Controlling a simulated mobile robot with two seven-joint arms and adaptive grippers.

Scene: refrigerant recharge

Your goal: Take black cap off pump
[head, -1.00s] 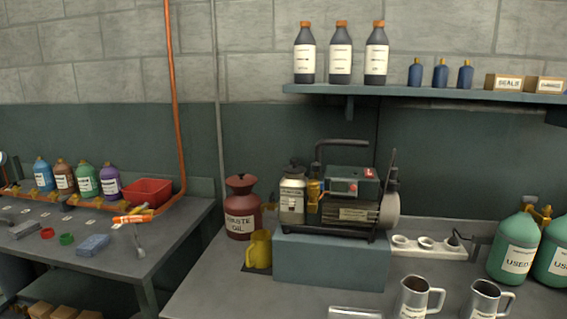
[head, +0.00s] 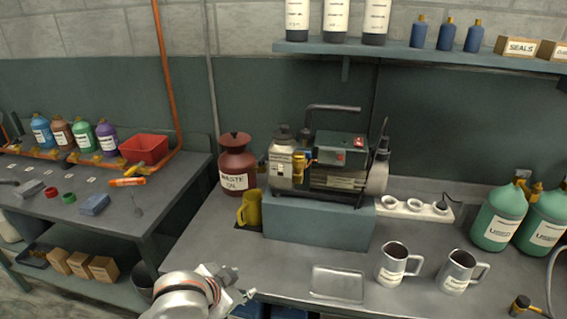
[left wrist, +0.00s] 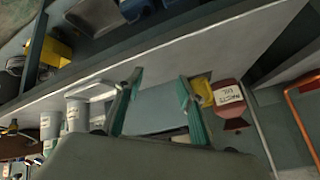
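The pump (head: 340,165) stands on a blue-grey block (head: 318,225) on the bench. The dark cap (head: 283,130) sits on top of the pale metal reservoir (head: 283,160) at the pump's left end. My left gripper (head: 236,284) is low in the head view, in front of the bench's front edge and well apart from the pump. In the left wrist view its two teal fingers (left wrist: 157,95) are spread with nothing held between them. The cap cannot be made out in the left wrist view. My right gripper is not in view.
A red-brown waste oil can (head: 237,165) and a yellow jug (head: 249,209) stand left of the block. A shelf (head: 420,52) with bottles hangs above.

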